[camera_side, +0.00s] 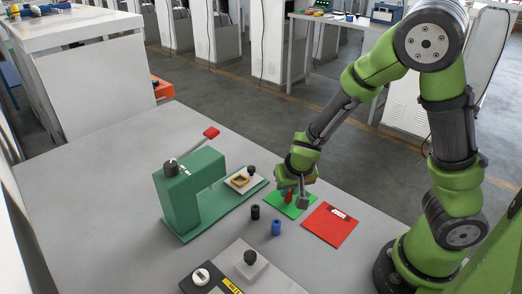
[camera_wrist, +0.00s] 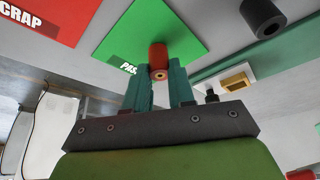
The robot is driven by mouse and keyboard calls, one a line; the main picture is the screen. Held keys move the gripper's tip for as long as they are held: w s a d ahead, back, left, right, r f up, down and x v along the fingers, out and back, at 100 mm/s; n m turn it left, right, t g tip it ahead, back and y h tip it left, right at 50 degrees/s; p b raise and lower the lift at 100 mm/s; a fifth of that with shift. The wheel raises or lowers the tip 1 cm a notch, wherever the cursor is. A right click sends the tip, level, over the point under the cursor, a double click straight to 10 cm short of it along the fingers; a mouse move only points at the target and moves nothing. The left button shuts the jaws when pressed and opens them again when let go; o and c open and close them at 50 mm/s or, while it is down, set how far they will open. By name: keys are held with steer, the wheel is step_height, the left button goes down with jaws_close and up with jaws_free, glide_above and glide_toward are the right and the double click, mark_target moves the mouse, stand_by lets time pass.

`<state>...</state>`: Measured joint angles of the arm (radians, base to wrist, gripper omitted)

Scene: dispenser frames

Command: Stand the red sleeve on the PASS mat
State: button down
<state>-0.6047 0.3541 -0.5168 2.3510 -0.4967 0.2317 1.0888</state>
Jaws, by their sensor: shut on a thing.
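The red sleeve (camera_wrist: 157,56) is between the fingertips of my gripper (camera_wrist: 160,70) in the wrist view, with its open end facing the camera. The gripper is shut on it. The green PASS mat (camera_wrist: 187,28) lies directly beyond the sleeve. My gripper partly hides the mat in the side view.
A red SCRAP mat (camera_side: 330,230) lies right of the PASS mat. A black sleeve (camera_side: 255,212) and a blue sleeve (camera_side: 276,227) stand to its left. Further left is a green press (camera_side: 177,198) with a red-tipped lever.

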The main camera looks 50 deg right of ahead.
steer(key=shift+f, duration=0.1)
steer(key=c, duration=1)
jaws_free()
steer(key=shift+o, duration=0.2)
steer(key=s+a+r+n+t+y, duration=0.1)
steer(key=s+r, duration=0.4)
steer(key=r, duration=0.6)
steer(key=s+a+r+n+t+y, duration=0.1)
steer(key=s+a+r+t+y, duration=0.1)
steer(key=s+r, duration=0.4)
step_height(320, 180, up, 5)
steer(key=shift+s+a+r+n+t+y, duration=0.1)
steer(key=shift+s+a+n+t+y, duration=0.25)
steer(key=shift+y, duration=0.35)
steer(key=shift+w, duration=0.15)
